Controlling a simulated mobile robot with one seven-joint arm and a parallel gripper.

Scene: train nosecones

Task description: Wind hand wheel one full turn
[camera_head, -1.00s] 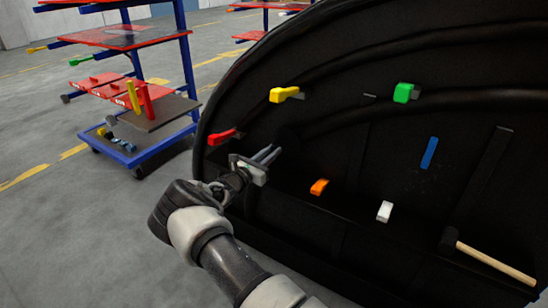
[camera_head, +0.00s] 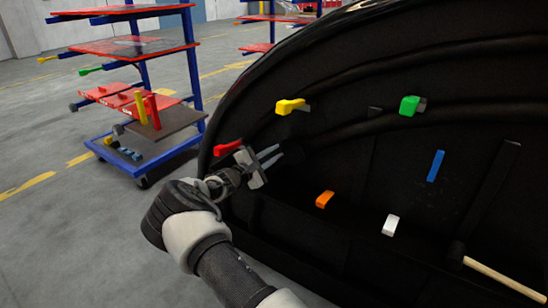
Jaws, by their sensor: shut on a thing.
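No hand wheel can be made out in the view. My gripper (camera_head: 279,153) is in front of the black, curved inside of a nosecone (camera_head: 340,140). It points up and right, just right of a red handle (camera_head: 228,147) and below a yellow handle (camera_head: 290,106). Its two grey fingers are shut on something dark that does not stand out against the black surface. I cannot tell its shape, or whether it is part of a wheel.
The nosecone also bears a green handle (camera_head: 410,105), a blue bar (camera_head: 435,165), an orange block (camera_head: 325,199) and a white block (camera_head: 390,225). A hammer's wooden handle (camera_head: 505,277) is at lower right. A blue wheeled rack (camera_head: 190,70) stands left, with open grey floor before it.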

